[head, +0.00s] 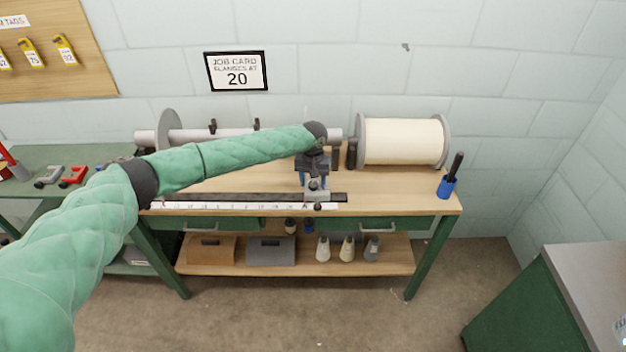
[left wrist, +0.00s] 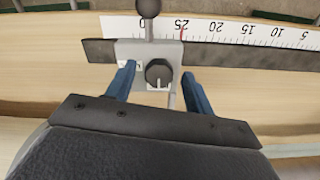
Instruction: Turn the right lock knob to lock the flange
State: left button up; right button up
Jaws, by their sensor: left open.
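A round dark knob (left wrist: 158,73) with a pale mark sits on a grey sliding block (left wrist: 133,50) on the ruler rail. The block also shows in the head view (head: 317,195). My left gripper (head: 313,187) is open over it, and its blue fingers stand on either side of the knob in the left wrist view (left wrist: 158,76), apparently with gaps. The beam (head: 225,133) lies behind, with a grey flange disc (head: 168,130) at its left. My left forearm hides part of the beam, and I cannot make out a right flange or its lock knob there.
A white ruler (head: 240,205) runs along the bench front; a red line on it marks about 25. A ball-topped lever (left wrist: 149,9) rises by the knob. A yarn spool (head: 400,141) stands right. The job card (head: 236,71) reads 20.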

pick_arm(q)
jog(key=c, duration=1)
